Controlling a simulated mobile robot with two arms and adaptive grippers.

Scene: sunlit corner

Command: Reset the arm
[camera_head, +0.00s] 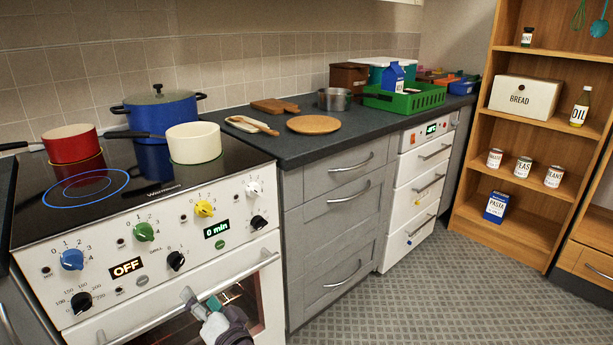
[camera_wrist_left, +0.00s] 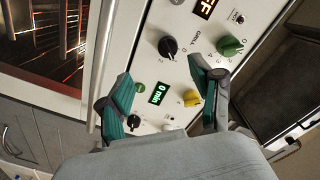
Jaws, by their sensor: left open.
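My left gripper (camera_head: 200,302) is in front of the white oven at the bottom of the head view, close to the oven door handle (camera_head: 247,271). In the left wrist view the gripper (camera_wrist_left: 160,72) is open, its two teal-padded fingers apart with nothing between them. The control panel with its yellow knob (camera_wrist_left: 192,98) and green "0 min" display (camera_wrist_left: 159,94) shows beyond the fingers. The handle (camera_wrist_left: 103,60) runs beside the left finger, outside the jaws; I cannot tell if they touch. My right gripper is in neither view.
The stove top holds a red pot (camera_head: 72,145), a blue pot (camera_head: 160,108) and a cream pot (camera_head: 194,143). Grey drawers (camera_head: 342,200) stand right of the oven. A wooden shelf (camera_head: 540,125) stands at the back right. The patterned floor (camera_head: 420,290) between is clear.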

